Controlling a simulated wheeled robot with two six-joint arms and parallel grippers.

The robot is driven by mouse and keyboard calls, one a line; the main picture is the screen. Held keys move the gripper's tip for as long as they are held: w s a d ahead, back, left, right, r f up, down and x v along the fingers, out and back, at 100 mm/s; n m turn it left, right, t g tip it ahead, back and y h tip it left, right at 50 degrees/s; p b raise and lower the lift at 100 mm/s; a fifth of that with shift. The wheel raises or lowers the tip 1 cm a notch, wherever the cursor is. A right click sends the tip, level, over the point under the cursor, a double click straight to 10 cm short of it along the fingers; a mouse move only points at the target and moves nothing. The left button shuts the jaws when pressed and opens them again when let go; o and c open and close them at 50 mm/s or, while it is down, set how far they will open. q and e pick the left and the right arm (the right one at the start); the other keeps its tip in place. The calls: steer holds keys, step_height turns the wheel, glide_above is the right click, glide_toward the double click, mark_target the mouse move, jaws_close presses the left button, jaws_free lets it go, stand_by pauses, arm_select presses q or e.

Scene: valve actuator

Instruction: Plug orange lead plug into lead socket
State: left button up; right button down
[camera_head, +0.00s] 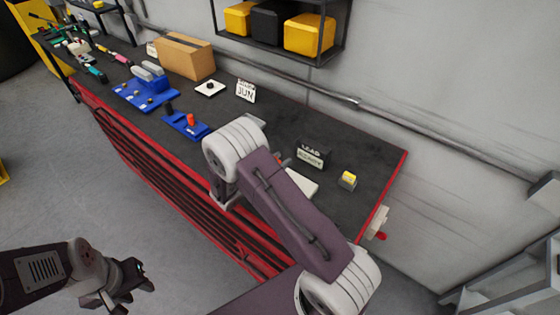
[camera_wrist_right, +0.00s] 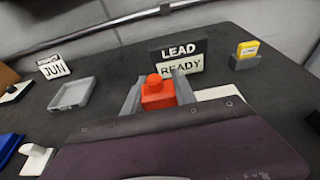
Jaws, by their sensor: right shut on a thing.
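The orange lead plug (camera_wrist_right: 158,94) is upright between the two grey fingers of my right gripper (camera_wrist_right: 160,92), which is shut on it. In the head view my right forearm hides most of this gripper. The black LEAD sign with a READY panel (camera_wrist_right: 178,56) stands just behind the plug in the wrist view; it also shows in the head view (camera_head: 313,156). I cannot make out a socket opening; the plug and fingers cover the area before the sign. My left gripper (camera_head: 133,288) is off the bench at lower left, apart from everything; its finger gap is unclear.
A yellow-topped block (camera_head: 347,180) stands right of the sign. A pale plate (camera_head: 301,182) lies beside my right arm. A JUN card (camera_head: 245,91), a cardboard box (camera_head: 185,56) and blue fixtures (camera_head: 186,124) stand further left. The wall is close behind the bench.

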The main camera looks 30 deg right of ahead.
steer(key=shift+f+b, duration=1.4)
steer(key=shift+f, duration=0.05)
stand_by(0.5)
steer(key=c, duration=0.9)
jaws_free()
steer(key=b+v, duration=0.2)
steer(key=v, duration=0.6)
steer(key=shift+a, duration=0.25)
steer(key=shift+s+a+r, duration=0.2)
steer(key=shift+a+r, duration=0.05)
steer(key=shift+a, duration=0.1)
steer(key=shift+d, duration=0.1)
